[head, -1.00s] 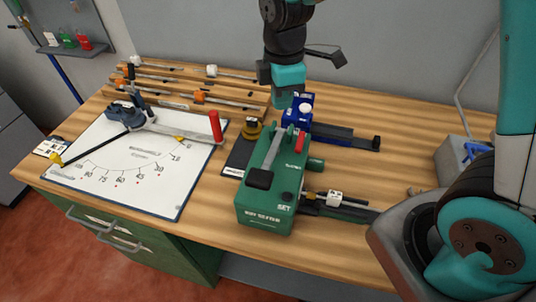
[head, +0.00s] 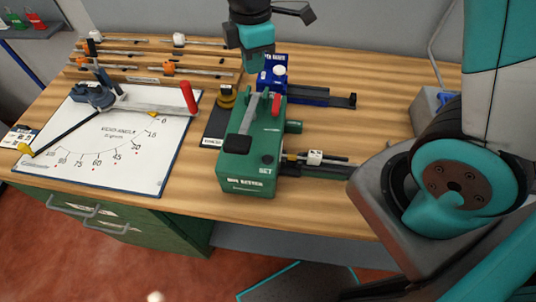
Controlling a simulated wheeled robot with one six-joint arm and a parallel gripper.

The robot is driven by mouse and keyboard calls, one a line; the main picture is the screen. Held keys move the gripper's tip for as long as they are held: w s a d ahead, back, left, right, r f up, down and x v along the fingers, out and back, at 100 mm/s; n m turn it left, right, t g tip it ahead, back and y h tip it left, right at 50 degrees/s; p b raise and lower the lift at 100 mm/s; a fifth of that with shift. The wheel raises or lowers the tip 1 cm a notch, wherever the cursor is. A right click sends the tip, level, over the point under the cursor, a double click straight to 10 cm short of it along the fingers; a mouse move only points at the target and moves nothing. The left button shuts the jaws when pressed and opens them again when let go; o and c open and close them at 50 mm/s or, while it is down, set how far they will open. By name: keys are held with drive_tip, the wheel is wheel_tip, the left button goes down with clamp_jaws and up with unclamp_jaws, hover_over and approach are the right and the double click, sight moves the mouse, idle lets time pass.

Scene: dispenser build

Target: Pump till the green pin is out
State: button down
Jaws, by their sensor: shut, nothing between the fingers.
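The green dispenser (head: 240,175) stands near the table's front edge. Its black lever pad (head: 238,143) lies over the top, with a red tip (head: 276,103) beside it. No loose green pin can be made out. My gripper (head: 259,74) is shut and empty behind the dispenser, apart from the lever and partly in front of a blue dispenser (head: 272,92).
The blue dispenser with a white knob (head: 279,72) has its own rail to the right. A white angle board (head: 105,160) with a red-handled arm lies at left. Racks of rods stand at the back left. Bare wood (head: 385,125) shows at right.

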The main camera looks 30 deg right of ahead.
sight(255, 97)
drive_tip(key=shift+f+b, duration=2.15)
drive_tip(key=shift+f, duration=1.2)
drive_tip(key=shift+f, duration=0.15)
